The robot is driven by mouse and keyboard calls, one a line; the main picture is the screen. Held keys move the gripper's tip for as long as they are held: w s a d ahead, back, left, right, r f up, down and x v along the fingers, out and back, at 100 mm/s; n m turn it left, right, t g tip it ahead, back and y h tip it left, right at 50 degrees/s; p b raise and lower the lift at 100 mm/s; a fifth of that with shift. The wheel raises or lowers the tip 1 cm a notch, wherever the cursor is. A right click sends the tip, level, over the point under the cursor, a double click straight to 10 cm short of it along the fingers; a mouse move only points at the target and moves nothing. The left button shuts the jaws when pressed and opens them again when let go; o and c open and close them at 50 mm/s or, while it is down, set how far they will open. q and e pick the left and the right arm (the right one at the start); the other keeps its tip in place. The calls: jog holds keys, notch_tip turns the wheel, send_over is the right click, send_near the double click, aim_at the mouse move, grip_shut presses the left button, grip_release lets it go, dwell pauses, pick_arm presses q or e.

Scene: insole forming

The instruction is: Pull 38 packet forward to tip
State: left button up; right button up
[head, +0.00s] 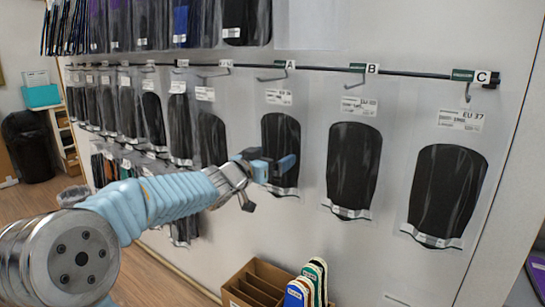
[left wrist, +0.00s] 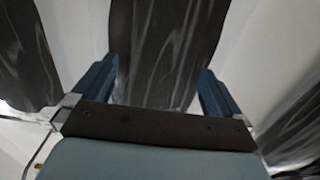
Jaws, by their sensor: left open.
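Clear packets with black insoles hang on hooks from a black rail. The packet under sign A (head: 281,130) hangs behind my left gripper (head: 285,165). The packet under sign B (head: 354,160) and the packet under sign C (head: 445,190) hang to its right. The C label reads EU 37; the A and B labels are too small to read surely, so I cannot tell which is 38. In the left wrist view my left gripper (left wrist: 160,88) is open, its blue fingers on either side of a dark insole packet (left wrist: 165,45). Contact is unclear. My right gripper is out of view.
More packets (head: 150,115) hang close together to the left and above. A cardboard box (head: 262,284) with colored insoles (head: 308,282) stands below the packets. A black bin (head: 32,145) stands far left.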

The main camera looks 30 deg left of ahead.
pick_arm(q)
jog(key=shift+w, duration=0.4)
jog(key=c, duration=0.9)
jog(key=shift+c, duration=0.2)
jog(key=shift+s, duration=0.1)
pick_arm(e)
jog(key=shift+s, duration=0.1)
